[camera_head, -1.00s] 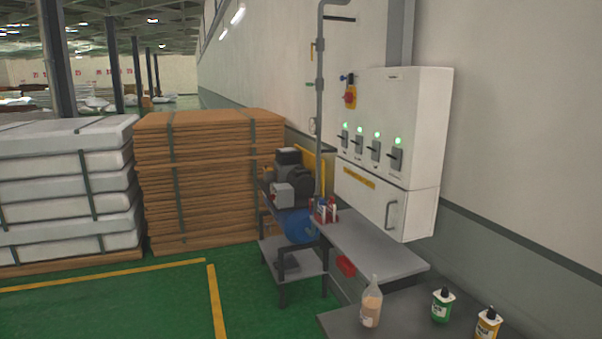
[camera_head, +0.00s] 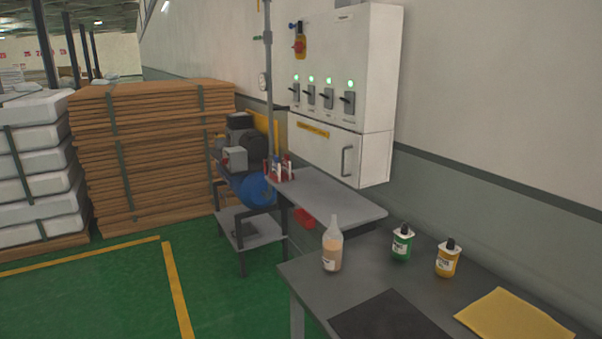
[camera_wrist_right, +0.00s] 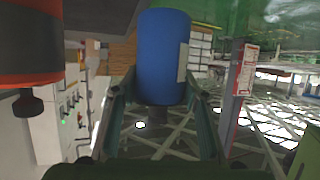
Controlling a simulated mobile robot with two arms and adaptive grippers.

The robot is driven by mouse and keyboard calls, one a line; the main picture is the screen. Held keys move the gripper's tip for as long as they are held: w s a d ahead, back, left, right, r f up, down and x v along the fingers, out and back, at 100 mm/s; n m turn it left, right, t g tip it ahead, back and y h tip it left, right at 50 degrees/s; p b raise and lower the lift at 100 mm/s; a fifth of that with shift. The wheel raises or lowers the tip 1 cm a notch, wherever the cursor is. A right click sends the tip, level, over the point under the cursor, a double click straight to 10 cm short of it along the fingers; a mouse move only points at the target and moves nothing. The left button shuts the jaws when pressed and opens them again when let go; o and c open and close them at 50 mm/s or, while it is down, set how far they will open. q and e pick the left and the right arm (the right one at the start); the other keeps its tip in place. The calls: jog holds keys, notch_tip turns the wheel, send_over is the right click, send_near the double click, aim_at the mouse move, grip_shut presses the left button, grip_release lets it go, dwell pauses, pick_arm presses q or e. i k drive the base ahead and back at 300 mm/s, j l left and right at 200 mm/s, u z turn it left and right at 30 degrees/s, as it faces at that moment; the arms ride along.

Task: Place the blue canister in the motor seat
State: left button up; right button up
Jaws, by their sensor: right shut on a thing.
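The blue canister (camera_wrist_right: 162,58) is a blue cylinder with a pale label on its right side in the right wrist view. My right gripper (camera_wrist_right: 158,98) is shut on it, with one dark finger on each side. A dark stub shows below the canister between the fingers. In the head view a motor unit with a grey box (camera_head: 242,148) and a blue tank (camera_head: 255,190) stands on a dark frame near the wall. I cannot make out a clear motor seat there. Neither gripper shows in the head view.
A grey table (camera_head: 310,272) holds a clear bottle (camera_head: 332,247), a green bottle (camera_head: 402,243), a yellow bottle (camera_head: 447,259), a dark mat (camera_head: 390,318) and a yellow cloth (camera_head: 515,318). A control cabinet (camera_head: 345,90) hangs above a narrow shelf (camera_head: 335,195). Green floor (camera_head: 220,295) is open at left.

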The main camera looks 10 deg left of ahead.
aim_at(254, 134)
jog(key=i+j+u, duration=0.75)
jog(key=i, duration=0.2)
jog(key=i+u, duration=0.5)
jog(key=i, duration=1.75)
jog(key=i+z, duration=0.15)
jog(key=i, duration=0.3)
jog(key=i+j+z, duration=0.2)
jog(key=i, duration=0.25)
jog(key=i+j+z, duration=0.15)
jog(key=i, duration=0.3)
jog(key=i+j+z, duration=0.2)
jog(key=i, duration=0.25)
